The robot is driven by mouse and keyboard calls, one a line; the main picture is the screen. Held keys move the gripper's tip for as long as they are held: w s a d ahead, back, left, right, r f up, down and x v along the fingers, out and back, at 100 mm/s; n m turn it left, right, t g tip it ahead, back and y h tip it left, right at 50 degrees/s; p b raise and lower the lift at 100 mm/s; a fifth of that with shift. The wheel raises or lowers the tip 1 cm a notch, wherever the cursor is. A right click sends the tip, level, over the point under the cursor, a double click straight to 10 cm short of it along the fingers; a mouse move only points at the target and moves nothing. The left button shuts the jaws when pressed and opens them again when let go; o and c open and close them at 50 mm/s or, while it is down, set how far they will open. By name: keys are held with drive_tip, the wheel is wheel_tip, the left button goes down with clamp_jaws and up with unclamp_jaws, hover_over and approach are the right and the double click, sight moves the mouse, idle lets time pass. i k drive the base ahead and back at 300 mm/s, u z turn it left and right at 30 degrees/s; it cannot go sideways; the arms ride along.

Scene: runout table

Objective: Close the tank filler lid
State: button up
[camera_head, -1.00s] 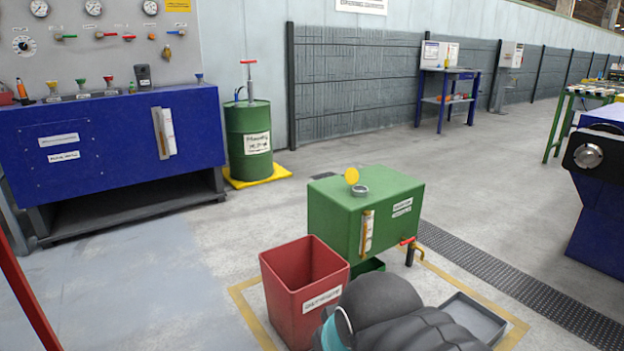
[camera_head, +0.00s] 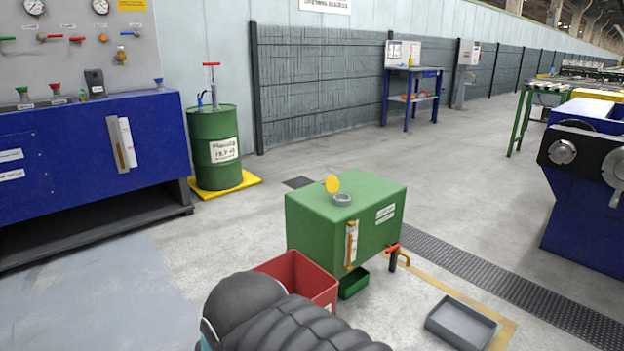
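The green tank (camera_head: 345,219) stands on the floor in the middle of the view. On its top is a grey filler neck (camera_head: 342,200). The round yellow filler lid (camera_head: 332,184) stands upright at the neck's back left edge, so the filler is open. A sight gauge and a red-handled tap (camera_head: 393,250) are on the tank's front. My dark ribbed arm shows at the bottom, in front of the tank. My gripper is not in view.
A red bin (camera_head: 301,275) stands close before the tank, partly hidden by my arm. A grey tray (camera_head: 461,322) lies on the floor at right. A green drum (camera_head: 213,150) and blue cabinet (camera_head: 80,170) stand at left. Floor right of the tank is mostly clear.

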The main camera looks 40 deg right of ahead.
sight(332, 185)
drive_tip(key=i, duration=3.5)
drive_tip(key=z, duration=3.6)
